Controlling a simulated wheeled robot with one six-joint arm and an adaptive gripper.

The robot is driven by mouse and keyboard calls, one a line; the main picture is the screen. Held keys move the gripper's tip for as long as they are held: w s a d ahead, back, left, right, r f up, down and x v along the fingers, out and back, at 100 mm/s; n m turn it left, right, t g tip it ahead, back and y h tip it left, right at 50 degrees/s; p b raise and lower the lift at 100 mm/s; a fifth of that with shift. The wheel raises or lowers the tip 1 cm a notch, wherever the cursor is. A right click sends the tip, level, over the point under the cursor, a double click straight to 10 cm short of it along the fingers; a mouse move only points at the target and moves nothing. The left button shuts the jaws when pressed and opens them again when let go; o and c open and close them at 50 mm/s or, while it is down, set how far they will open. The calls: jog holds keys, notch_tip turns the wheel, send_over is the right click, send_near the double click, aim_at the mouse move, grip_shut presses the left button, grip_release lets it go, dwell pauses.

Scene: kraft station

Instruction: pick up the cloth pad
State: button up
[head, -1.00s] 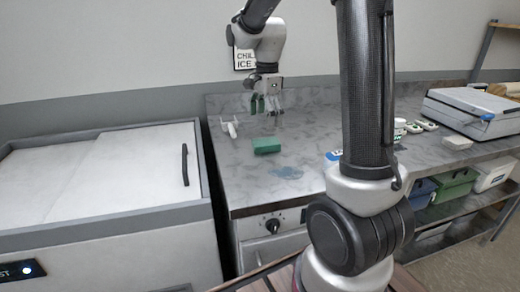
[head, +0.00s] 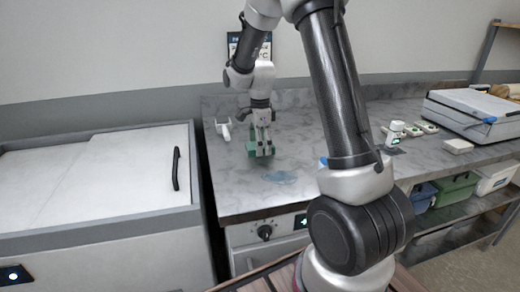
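A green block-shaped pad (head: 251,149), which I take to be the cloth pad, lies on the grey counter in the head view. My gripper (head: 264,153) points down right at the pad and hides its middle. Green shows to the left and right of the fingers. The fingers look close together, but I cannot tell whether they are closed on the pad or just over it. I see no clear gap between the pad and the counter.
A white handled item (head: 224,130) lies just left of the pad. A bluish flat patch (head: 281,177) marks the counter in front. A white handheld device (head: 396,131) and a large flat-topped machine (head: 470,108) are to the right. A white-lidded chest (head: 90,175) adjoins at left.

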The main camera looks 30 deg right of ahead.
jog(key=shift+c, duration=0.4)
jog(key=c, duration=0.9)
jog(key=shift+c, duration=0.2)
notch_tip(320, 180, up, 10)
